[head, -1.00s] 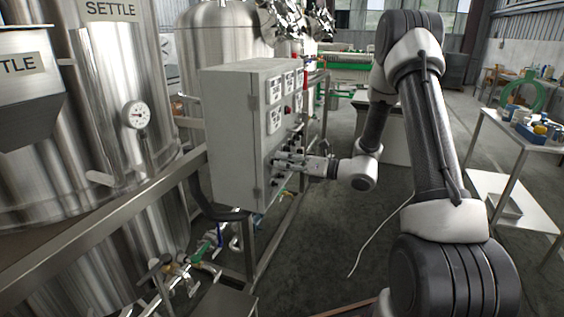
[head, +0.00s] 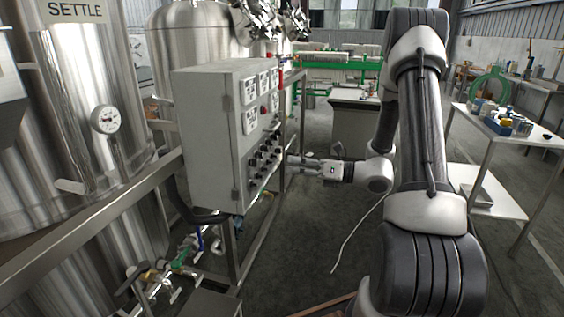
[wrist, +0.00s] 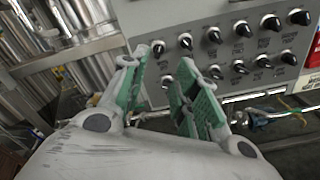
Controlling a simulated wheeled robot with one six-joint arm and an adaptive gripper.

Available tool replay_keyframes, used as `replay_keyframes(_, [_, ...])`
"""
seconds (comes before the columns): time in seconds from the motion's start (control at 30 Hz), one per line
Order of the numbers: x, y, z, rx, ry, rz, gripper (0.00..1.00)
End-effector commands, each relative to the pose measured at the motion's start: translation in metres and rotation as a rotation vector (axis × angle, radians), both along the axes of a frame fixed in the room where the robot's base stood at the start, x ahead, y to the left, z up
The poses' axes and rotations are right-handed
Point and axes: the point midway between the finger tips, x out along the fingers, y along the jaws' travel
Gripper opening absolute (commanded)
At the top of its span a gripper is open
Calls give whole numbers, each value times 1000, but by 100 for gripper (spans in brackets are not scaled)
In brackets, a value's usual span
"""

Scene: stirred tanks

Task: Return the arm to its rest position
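My gripper (head: 291,160) is at the right of the grey control box, level with its rows of knobs, with my arm reaching in from the right in the head view. In the wrist view my gripper (wrist: 157,88) shows two green-padded fingers set apart, with nothing between them. The control panel (wrist: 240,30) with black knobs (wrist: 233,47) lies beyond the fingertips. No knob is held; a gap shows between the gripper and the panel. The control box (head: 208,140) also shows whole in the head view.
A steel rail (head: 90,215) and valve pipes (head: 180,262) are low at left. A white table (head: 480,118) with items stands at right.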

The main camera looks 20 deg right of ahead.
Motion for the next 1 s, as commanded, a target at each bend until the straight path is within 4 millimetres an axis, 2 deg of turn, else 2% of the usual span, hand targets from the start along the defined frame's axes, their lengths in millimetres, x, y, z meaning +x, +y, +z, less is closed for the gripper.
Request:
replay_keyframes(0.17, [0, 0, 0, -10, -14, 0, 30])
replay_keyframes(0.27, [-4, 1, -10, -90, -56, 17, 30])
replay_keyframes(0.37, [-33, 8, -32, -206, -84, 121, 30])
replay_keyframes(0.43, [-60, 12, -45, -287, -107, 216, 30])
replay_keyframes(0.57, [-118, 14, -49, -487, -221, 448, 30])
replay_keyframes(0.7, [-170, 7, -40, -698, -386, 717, 30])
replay_keyframes(0.8, [-201, -5, -29, -847, -521, 912, 30])
replay_keyframes(1.0, [-246, -42, 7, -1176, -841, 1341, 30])
